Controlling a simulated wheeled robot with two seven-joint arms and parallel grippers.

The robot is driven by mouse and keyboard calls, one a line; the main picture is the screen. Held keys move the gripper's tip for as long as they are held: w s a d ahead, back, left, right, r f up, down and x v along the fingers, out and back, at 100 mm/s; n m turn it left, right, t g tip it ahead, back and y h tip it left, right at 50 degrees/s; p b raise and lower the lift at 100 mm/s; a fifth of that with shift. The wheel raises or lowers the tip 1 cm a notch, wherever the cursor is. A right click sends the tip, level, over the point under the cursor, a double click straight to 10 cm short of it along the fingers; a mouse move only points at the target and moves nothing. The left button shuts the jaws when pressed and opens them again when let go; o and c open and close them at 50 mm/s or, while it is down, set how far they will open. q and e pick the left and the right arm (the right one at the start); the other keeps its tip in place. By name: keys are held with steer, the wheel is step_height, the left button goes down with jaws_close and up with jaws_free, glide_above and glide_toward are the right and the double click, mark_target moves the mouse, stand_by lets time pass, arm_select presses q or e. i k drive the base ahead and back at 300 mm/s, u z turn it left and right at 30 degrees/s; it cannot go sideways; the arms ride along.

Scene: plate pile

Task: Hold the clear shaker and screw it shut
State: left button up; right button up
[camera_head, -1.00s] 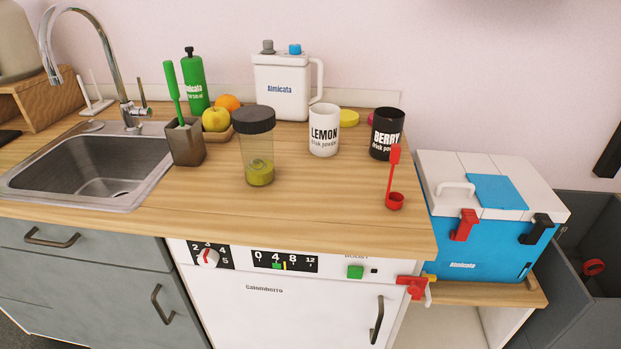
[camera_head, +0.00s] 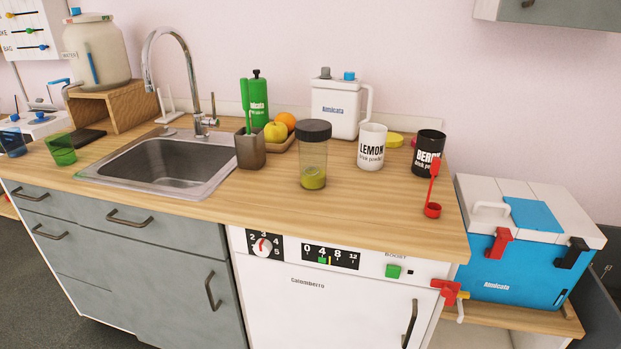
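The clear shaker (camera_head: 313,163) stands upright on the wooden counter, right of the sink. A dark grey lid (camera_head: 314,130) sits on its top; I cannot tell how tightly it is screwed. Yellow-green contents (camera_head: 313,178) lie in its bottom. Neither of my grippers shows in the head view, and nothing is touching the shaker.
The sink (camera_head: 170,165) is left of the shaker, with a grey brush holder (camera_head: 250,150) between. The LEMON cup (camera_head: 371,147), BERRY cup (camera_head: 428,153) and red scoop (camera_head: 432,205) stand to the right. Bare counter (camera_head: 340,215) lies in front. A blue cooler (camera_head: 520,265) is far right.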

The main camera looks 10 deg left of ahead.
mark_target(312, 157)
steer(key=k, duration=0.95)
steer(key=u, duration=0.75)
steer(key=i, duration=1.45)
steer(key=z, duration=0.3)
